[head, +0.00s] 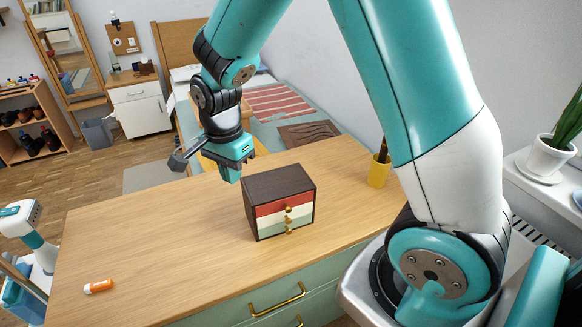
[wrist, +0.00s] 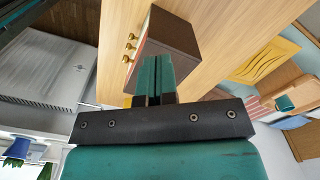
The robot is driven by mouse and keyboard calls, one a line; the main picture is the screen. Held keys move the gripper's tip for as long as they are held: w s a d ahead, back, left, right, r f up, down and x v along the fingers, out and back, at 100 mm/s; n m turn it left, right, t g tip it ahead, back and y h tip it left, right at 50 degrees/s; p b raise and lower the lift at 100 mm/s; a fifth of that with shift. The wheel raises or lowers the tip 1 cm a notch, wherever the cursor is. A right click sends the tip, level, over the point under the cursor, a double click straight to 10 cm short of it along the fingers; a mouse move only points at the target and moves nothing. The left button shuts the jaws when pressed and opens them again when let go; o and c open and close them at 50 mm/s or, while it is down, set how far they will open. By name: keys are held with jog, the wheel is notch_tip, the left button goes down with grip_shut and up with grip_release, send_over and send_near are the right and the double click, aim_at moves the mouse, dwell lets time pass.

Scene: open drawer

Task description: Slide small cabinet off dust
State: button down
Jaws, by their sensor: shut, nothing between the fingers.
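The small cabinet (head: 279,201) stands upright on the wooden dresser top. It has a dark brown body, red, cream and green drawer fronts and gold knobs, and its drawers look closed. In the wrist view the cabinet (wrist: 170,45) lies just beyond the fingertips, with its knobs on the left. My gripper (head: 232,177) is shut and empty, beside the cabinet's left back corner and near its top height. It also shows in the wrist view (wrist: 155,75), with the fingers together. I cannot tell whether the fingers touch the cabinet. No dust shows on the dresser top.
The dresser top (head: 160,235) is mostly clear left of the cabinet. An orange bottle (head: 98,286) lies at its front left. A yellow pot (head: 378,171) stands at the back right, near my arm. A green dresser drawer with a gold handle (head: 277,299) is below the front edge.

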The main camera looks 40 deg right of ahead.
aim_at(294, 178)
jog(key=w+d+f+m, duration=0.1)
jog(key=f+m, duration=0.1)
jog(key=w+d+f+m+h, duration=0.1)
jog(key=d+f+m, duration=0.1)
jog(key=f, duration=0.1)
jog(key=w+d+f+m, duration=0.1)
jog(key=d+f+m, duration=0.1)
jog(key=m, duration=0.1)
jog(key=shift+w+d+f+g+h, duration=0.2)
jog(key=shift+w+g+h, duration=0.1)
jog(key=shift+h, duration=0.1)
jog(key=s+d+p, duration=0.1)
jog(key=d, duration=0.2)
jog(key=s+d+p, duration=0.1)
jog(key=d, duration=0.3)
jog(key=s+d+p, duration=0.1)
jog(key=s+d, duration=0.1)
jog(key=d, duration=0.2)
jog(key=shift+d+r, duration=0.1)
jog(key=shift+d, duration=0.05)
jog(key=shift+f+p, duration=0.25)
jog(key=shift+p, duration=0.15)
jog(key=shift+w+f, duration=0.1)
jog(key=shift+f, duration=0.45)
jog(key=shift+f+b, duration=0.15)
jog(key=shift+b, duration=0.3)
